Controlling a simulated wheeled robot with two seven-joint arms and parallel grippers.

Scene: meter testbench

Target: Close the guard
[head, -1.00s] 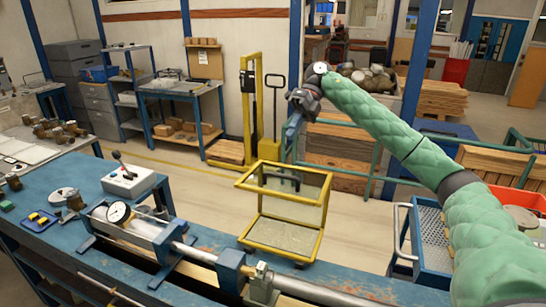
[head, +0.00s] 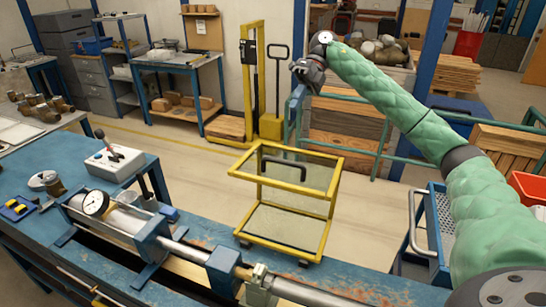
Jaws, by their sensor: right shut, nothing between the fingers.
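The guard (head: 326,205) is a yellow frame with clear panels, standing tilted back at the far edge of the blue bench, behind the metal tube (head: 190,252). Its upper panel carries a dark handle (head: 284,163), and the tube in front of it is uncovered. My right gripper (head: 298,74) is dark and shut, with nothing held. It hangs in the picture above the guard, at the end of my green-sleeved arm, and is apart from the handle. Its fingertips are small and hard to make out. My left gripper is out of view.
A dial gauge (head: 95,203) sits at the tube's left end, and a white control box (head: 115,163) with a lever stands behind it. A blue trolley (head: 438,235) with a pale handle stands to the right. Behind the guard are open floor and a green rail (head: 375,150).

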